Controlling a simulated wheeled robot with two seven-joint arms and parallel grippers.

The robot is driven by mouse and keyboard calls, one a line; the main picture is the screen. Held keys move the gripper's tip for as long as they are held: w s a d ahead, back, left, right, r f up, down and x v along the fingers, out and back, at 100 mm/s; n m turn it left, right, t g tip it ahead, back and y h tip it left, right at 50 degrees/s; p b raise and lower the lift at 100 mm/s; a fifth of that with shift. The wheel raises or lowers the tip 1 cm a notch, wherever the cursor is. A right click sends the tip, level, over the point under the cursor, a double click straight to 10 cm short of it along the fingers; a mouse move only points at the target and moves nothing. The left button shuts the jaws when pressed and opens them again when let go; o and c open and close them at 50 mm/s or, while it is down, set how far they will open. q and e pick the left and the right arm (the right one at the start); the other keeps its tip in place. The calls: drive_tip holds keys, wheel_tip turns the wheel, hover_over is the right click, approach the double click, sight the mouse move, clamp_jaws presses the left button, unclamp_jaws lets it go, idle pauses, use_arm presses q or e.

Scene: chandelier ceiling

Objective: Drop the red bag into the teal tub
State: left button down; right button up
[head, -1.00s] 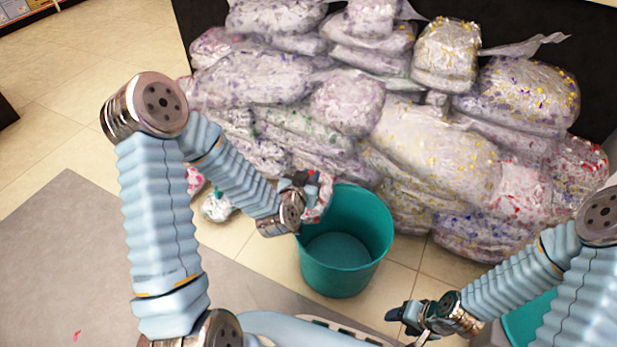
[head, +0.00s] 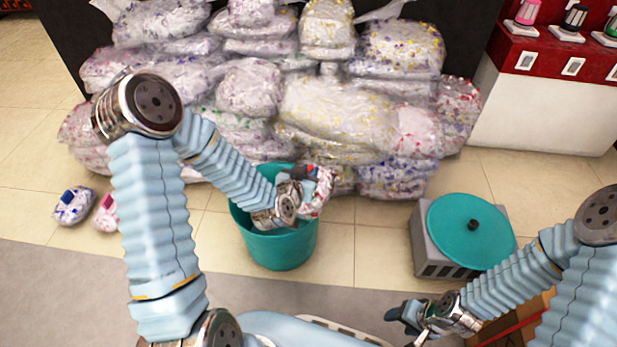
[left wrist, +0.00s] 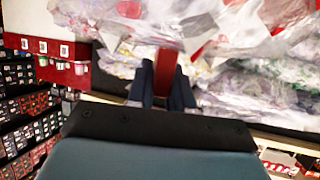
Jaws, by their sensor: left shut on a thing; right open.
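The red bag (head: 319,194) is a clear plastic bag with red and white bits. My left gripper (head: 308,174) is shut on its red tab, which shows between the fingers in the left wrist view (left wrist: 166,66). The bag hangs at the right side of the teal tub (head: 287,250) in the head view, overlapping the tub's right rim; its height above the rim is hard to judge. My left forearm hides part of the tub's opening. My right gripper (head: 398,314) is open and empty at the bottom right, away from the tub.
A large heap of clear bags (head: 300,100) stands behind the tub. A blue-tabbed bag (head: 73,206) and a pink-tabbed bag (head: 105,212) lie on the floor at left. A grey box with a round teal lid (head: 470,232) stands at right. Tiled floor between tub and box is clear.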

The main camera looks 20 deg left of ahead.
use_arm(q)
drive_tip(key=shift+w+a+r+m+h+p, duration=0.4)
drive_tip(key=shift+w+a+r+m+h, duration=0.3)
drive_tip(key=shift+w+a+r+h, duration=0.3)
drive_tip(key=shift+w+a+r+m+h, duration=0.1)
drive_tip(key=shift+a+r+m+h, duration=0.3)
drive_tip(key=shift+a+r+m, duration=0.1)
drive_tip(key=s+a+f+m+g+h+p, duration=0.2)
drive_tip(key=s+a+m+h, duration=0.15)
drive_tip(key=a, duration=0.45)
wheel_tip(320, 180, down, 6)
drive_tip(key=b, duration=0.5)
drive_tip(key=shift+a+f, duration=0.2)
drive_tip(key=shift+a, duration=0.15)
drive_tip(key=shift+s, duration=0.1)
drive_tip(key=c, duration=0.9)
unclamp_jaws()
